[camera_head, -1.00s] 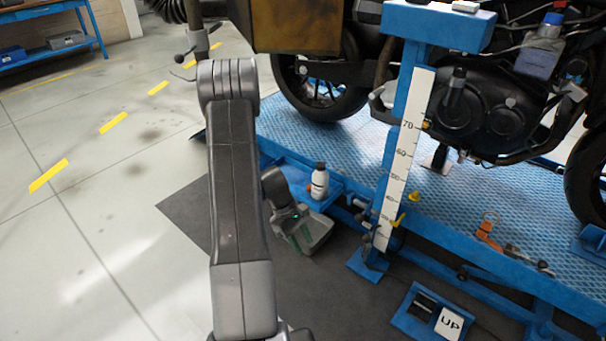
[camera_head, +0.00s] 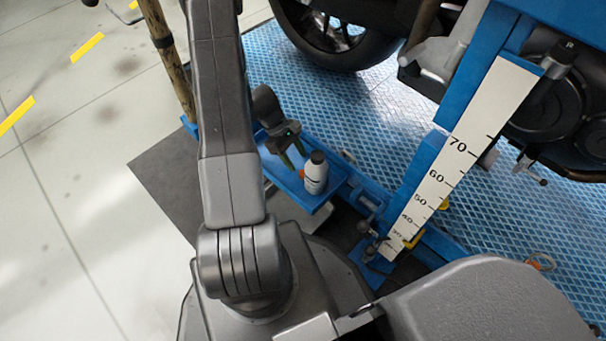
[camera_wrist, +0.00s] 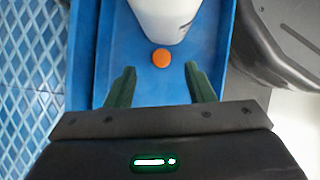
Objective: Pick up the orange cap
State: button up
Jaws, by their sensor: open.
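The orange cap (camera_wrist: 161,58) lies on the blue tray (camera_wrist: 113,47), close beside the base of a white bottle (camera_wrist: 165,15). In the head view the cap (camera_head: 301,173) is a small orange spot partly hidden between my gripper and the bottle (camera_head: 316,174). My gripper (camera_head: 292,159) is over the tray, with its green fingers pointing down. In the wrist view my gripper's fingers (camera_wrist: 158,76) are spread apart and empty, with the cap ahead of them and between their lines. The bottle stands upright and has a dark top.
A blue post with a white ruler scale (camera_head: 450,165) stands right of the tray. A motorcycle wheel (camera_head: 335,35) rests on the blue textured platform (camera_head: 285,75) behind. Grey floor (camera_head: 70,210) is open at the left.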

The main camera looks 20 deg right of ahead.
aim_at(303, 172)
jog(key=b+x, duration=0.2)
jog(key=x, duration=0.3)
jog(key=shift+a+f+b, duration=0.1)
jog(key=shift+f+b, duration=0.2)
jog(key=shift+b, duration=0.05)
jog(key=shift+r, duration=0.1)
grip_shut()
